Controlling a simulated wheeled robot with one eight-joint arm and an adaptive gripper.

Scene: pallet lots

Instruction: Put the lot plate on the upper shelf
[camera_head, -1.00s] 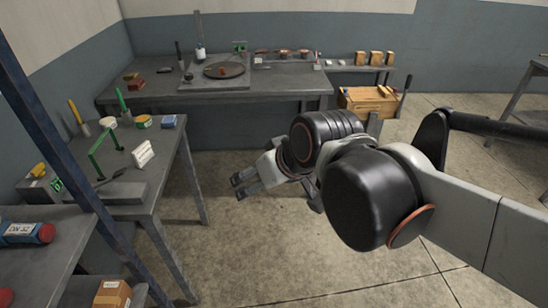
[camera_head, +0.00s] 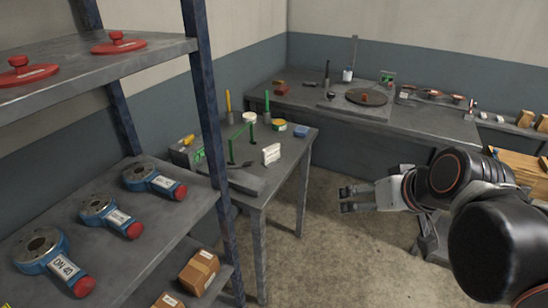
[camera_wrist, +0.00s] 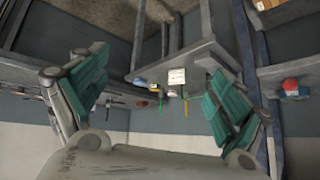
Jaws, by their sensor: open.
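No thing is legibly marked as the lot plate. A small white plate with print (camera_head: 271,154) stands tilted on the side table (camera_head: 285,172); it also shows in the wrist view (camera_wrist: 177,76). The upper shelf (camera_head: 120,63) is at the upper left, bearing red discs with knobs and labels (camera_head: 118,43). My gripper (camera_head: 346,199) is open and empty, over the floor to the right of the side table. In the wrist view its two green-padded fingers (camera_wrist: 155,85) are spread apart, with the side table seen between them.
A blue shelf post (camera_head: 204,100) stands between the shelves and the side table. The middle shelf holds blue valves with red caps (camera_head: 108,215); cartons (camera_head: 199,272) lie below. The back bench (camera_head: 420,118) carries a dark turntable (camera_head: 367,97). Floor around my gripper is clear.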

